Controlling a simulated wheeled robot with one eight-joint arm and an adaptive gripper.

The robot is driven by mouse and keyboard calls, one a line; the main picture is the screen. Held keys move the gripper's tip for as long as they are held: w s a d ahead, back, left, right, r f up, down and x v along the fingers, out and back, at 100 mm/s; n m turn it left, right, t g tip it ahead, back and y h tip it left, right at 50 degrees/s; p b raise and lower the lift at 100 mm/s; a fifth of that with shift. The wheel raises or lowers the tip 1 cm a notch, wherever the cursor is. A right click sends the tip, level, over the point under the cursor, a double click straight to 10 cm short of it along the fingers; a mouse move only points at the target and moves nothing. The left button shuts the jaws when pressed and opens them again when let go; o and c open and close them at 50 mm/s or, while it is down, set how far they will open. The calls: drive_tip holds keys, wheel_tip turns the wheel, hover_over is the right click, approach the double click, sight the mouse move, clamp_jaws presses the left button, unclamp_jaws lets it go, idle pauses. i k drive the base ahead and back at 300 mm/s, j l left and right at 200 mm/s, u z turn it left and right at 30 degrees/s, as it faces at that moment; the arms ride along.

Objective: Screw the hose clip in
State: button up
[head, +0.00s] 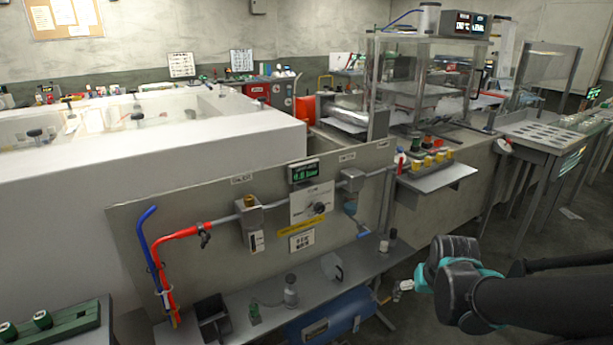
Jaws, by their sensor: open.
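A red hose (186,233) runs from a grey pipe on the upright panel, then bends down at the left. A small dark clip with a hanging part (205,236), which looks like the hose clip, sits around the red hose near its right end. Its screw is too small to make out. A blue hose (142,232) hangs beside the red one. My gripper (401,288) is at the lower right, beyond the right end of the bench shelf and well apart from the clip. It is open, and I see nothing between its fingers.
The panel (270,222) carries a green display (304,171), a dial box and valves. The shelf (375,266) below holds a black bin (212,318), small bottles and a bracket. A blue tank (335,315) lies underneath. A side shelf (438,181) juts out at the right.

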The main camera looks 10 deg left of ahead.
sight(205, 239)
drive_tip(key=u, duration=1.55)
